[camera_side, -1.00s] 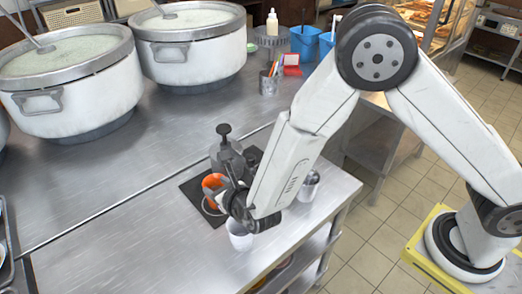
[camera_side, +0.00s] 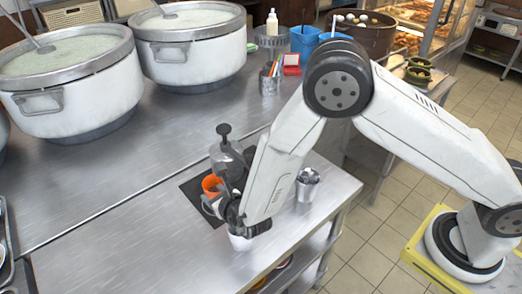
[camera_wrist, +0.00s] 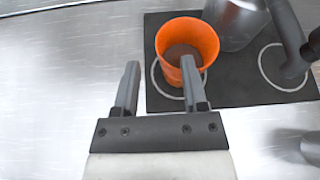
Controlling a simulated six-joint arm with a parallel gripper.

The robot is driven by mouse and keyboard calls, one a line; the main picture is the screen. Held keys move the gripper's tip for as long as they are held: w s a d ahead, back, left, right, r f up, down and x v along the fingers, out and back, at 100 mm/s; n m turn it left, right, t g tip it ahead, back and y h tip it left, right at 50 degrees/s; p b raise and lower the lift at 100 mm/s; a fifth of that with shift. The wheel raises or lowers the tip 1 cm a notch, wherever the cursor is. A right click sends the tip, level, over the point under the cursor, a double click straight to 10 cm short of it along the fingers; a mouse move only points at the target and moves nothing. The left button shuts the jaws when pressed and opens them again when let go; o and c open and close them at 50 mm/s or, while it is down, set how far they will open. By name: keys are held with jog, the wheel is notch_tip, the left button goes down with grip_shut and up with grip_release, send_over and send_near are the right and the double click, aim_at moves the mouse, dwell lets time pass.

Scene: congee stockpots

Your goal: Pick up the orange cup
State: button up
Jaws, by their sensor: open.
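The orange cup (camera_side: 209,186) stands upright on a dark mat in the side view, partly hidden by my gripper. In the wrist view the orange cup (camera_wrist: 203,35) shows brown contents and sits over a ring marking on the mat. My gripper (camera_wrist: 160,63) is open with nothing between its fingers. Its right fingertip overlaps the near side of the cup in the wrist view; I cannot tell whether it touches. The left finger is well left of the cup, over bare steel. In the side view my gripper is just right of and in front of the cup.
A grey pump-topped container (camera_side: 226,160) stands close beside the cup on the dark mat (camera_wrist: 160,97). A metal cup (camera_side: 307,185) stands to the right. Large stockpots (camera_side: 70,85) are at the back left.

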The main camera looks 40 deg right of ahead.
aim_at(203, 186)
jog(key=shift+x, duration=2.6)
jog(key=shift+d+f, duration=0.1)
grip_shut()
